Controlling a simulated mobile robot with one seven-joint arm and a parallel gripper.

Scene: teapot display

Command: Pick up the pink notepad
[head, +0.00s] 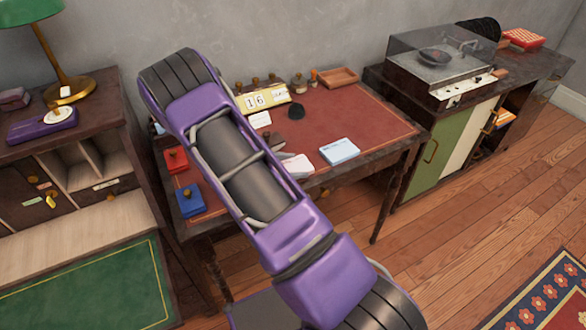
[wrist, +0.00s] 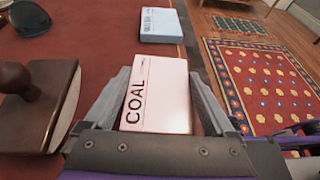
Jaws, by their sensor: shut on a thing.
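The pink notepad (wrist: 158,92), with "COAL" printed along its left side, sits between the two fingers of my gripper (wrist: 160,112) in the wrist view. The gripper is shut on it, one finger against each side. In the head view a small part of the pink notepad (head: 299,167) shows near the desk's front edge, beside my purple arm. My gripper is hidden behind the arm there. I cannot tell whether the notepad is clear of the desk top.
A blue notepad (head: 339,151) lies on the red-topped desk (head: 355,113), right of the pink one. A brown stamp (wrist: 30,95) stands close left of my gripper. Red (head: 176,160) and blue boxes (head: 190,199) sit at the desk's left. A record-player cabinet (head: 440,140) stands right.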

